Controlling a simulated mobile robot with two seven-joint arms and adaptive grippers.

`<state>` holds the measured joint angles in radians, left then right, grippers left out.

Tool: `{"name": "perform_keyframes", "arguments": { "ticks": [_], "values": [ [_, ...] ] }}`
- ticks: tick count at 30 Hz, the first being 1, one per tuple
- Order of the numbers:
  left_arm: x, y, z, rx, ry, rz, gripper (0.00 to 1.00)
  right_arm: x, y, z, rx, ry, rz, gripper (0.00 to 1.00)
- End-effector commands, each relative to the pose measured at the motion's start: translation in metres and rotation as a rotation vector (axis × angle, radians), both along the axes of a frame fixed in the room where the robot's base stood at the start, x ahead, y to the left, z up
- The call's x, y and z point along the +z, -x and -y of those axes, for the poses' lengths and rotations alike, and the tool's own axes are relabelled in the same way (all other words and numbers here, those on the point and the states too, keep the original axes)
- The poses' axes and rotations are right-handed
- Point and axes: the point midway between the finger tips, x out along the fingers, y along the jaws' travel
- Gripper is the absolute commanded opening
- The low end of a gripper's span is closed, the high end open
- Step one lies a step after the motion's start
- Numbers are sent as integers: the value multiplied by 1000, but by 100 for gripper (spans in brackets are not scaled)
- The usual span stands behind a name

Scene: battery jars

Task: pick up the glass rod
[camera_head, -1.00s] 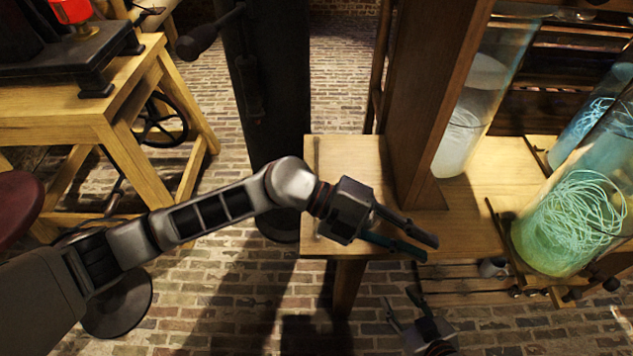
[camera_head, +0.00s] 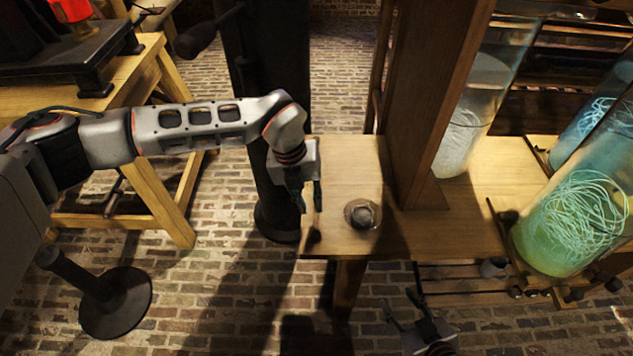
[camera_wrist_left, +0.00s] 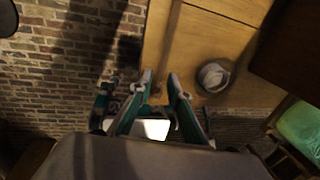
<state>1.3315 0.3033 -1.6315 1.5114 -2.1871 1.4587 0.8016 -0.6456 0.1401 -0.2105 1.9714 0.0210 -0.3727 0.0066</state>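A thin dark line, which looks like the glass rod (camera_wrist_left: 173,38), runs lengthwise near the left edge of the wooden bench top (camera_head: 345,165). It is faint, and I cannot make out its full length. My left gripper (camera_head: 310,208) points down over this edge of the bench, above the line. In the left wrist view, its fingertips (camera_wrist_left: 161,77) are apart, with the line running between them and nothing visibly gripped. My right gripper (camera_head: 401,306) is low at the bottom of the head view, fingers spread and empty.
A small round metal piece (camera_head: 362,214) sits on the bench right of my left gripper; a dark knob (camera_head: 314,236) is near the front corner. A wooden post (camera_head: 430,100) and glass jars (camera_head: 570,225) stand to the right. Another wooden table (camera_head: 70,110) is at left.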

Motion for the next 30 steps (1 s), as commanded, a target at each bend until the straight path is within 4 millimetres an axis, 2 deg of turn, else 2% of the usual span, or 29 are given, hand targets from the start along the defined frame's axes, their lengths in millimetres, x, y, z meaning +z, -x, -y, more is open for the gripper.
{"name": "perform_keyframes", "arguments": {
  "ticks": [10, 17, 19, 20, 30],
  "values": [
    [-44, 4, 12, -1, 1, -2, 18, -2, 0, 0, 0, 2, 1, 40],
    [-45, 4, 12, -2, 2, 0, 18, -1, -2, 1, 0, 3, 3, 40],
    [-45, 4, 12, -1, 2, 0, 2, 0, -2, 1, 0, 3, 3, 40],
    [-45, 4, 12, -1, 2, 0, 0, 0, -2, 1, 0, 3, 3, 40],
    [-43, 3, 12, -2, 2, 0, 0, 0, -2, 1, -2, 2, 5, 40]
  ]
}}
